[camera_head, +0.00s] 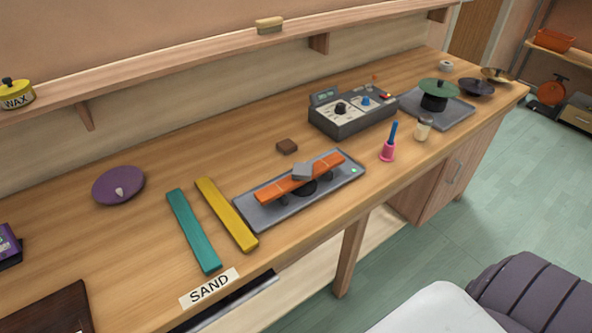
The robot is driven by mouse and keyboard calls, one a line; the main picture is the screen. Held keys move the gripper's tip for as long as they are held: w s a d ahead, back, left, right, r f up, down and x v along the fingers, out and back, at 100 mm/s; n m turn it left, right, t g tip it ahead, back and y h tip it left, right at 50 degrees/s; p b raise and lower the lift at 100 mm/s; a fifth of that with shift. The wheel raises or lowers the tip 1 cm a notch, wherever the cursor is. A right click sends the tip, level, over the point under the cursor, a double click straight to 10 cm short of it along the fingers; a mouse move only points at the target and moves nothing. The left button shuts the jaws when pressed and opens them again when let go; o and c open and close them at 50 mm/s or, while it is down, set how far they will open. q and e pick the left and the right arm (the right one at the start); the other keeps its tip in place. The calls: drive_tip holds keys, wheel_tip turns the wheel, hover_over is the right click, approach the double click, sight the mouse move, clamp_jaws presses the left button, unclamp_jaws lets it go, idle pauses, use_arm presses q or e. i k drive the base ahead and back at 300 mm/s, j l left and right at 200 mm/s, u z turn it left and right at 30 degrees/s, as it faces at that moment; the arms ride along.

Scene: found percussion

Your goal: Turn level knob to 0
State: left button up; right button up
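A dark grey control box (352,124) with a light sloped face stands on the workbench, right of the middle. Its face carries a black knob (341,110) on the left and a blue knob (366,101) on the right. A small greenish display (325,96) sits at its upper left, and a small red part (385,96) is at its right. The labels and knob settings are too small to read, so I cannot tell which knob is the level knob. Neither of my grippers is in view.
In front of the box, a grey tray (262,219) holds an orange bar (325,168). Teal (193,232) and yellow (226,213) bars lie left. A shelf (200,58) runs behind.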

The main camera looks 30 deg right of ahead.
sight(365, 102)
drive_tip(key=z, duration=1.4)
drive_tip(key=i+l, duration=0.35)
drive_tip(key=l, duration=0.15)
drive_tip(key=i+l+u, duration=0.2)
drive_tip(key=u, duration=0.15)
drive_tip(key=i+l+u, duration=0.1)
drive_tip(key=l+u, duration=0.3)
drive_tip(key=i+l+u, duration=0.1)
drive_tip(key=l+u, duration=0.35)
drive_tip(key=u, duration=0.2)
